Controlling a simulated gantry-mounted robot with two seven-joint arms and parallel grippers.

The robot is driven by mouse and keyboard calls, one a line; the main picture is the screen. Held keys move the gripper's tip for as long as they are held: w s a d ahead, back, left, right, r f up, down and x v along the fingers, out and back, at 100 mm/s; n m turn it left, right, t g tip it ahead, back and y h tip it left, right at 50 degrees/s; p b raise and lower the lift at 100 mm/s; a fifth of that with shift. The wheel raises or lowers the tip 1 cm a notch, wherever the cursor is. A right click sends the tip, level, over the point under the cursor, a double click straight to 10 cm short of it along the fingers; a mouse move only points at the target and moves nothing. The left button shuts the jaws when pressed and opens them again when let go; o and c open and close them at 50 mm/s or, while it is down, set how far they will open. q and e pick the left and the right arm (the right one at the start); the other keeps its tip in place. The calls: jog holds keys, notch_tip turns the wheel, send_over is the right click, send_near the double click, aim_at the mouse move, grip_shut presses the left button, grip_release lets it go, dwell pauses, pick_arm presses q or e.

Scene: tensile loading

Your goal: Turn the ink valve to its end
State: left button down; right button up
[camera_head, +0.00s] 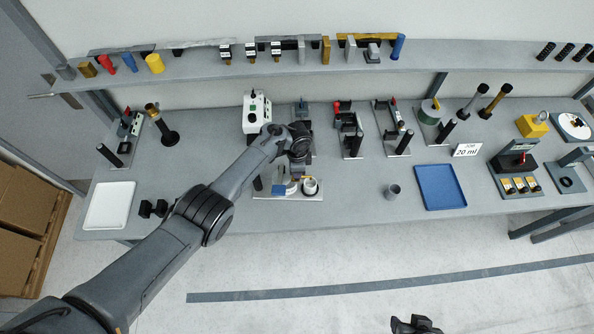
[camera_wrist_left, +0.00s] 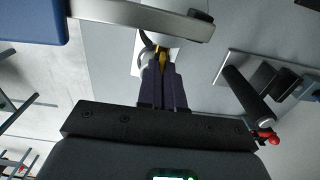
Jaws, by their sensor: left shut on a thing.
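The ink valve appears to be the small yellow piece (camera_wrist_left: 160,54) in the left wrist view, in front of a white rounded part. My left gripper (camera_wrist_left: 161,72) has its two dark fingers close together on this yellow piece. In the head view my left arm reaches over a station with a pale base plate (camera_head: 262,196), a blue part (camera_head: 286,188) and a white cup (camera_head: 310,186). My left wrist hides the valve and the fingertips there. The dark part at the bottom edge looks like my right gripper (camera_head: 415,325), away from the table; its jaws are unclear.
A grey cup (camera_head: 392,191) and a blue tray (camera_head: 440,187) stand further right. The table front between station and cup is clear.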

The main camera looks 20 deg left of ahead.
pick_arm(q)
jog(key=shift+m, duration=0.5)
jog(key=c, duration=1.3)
grip_release()
jog(key=shift+r, duration=0.1)
jog(key=shift+r, duration=0.25)
notch_tip(320, 180, up, 10)
jog(key=p, duration=0.3)
jog(key=shift+r, duration=0.1)
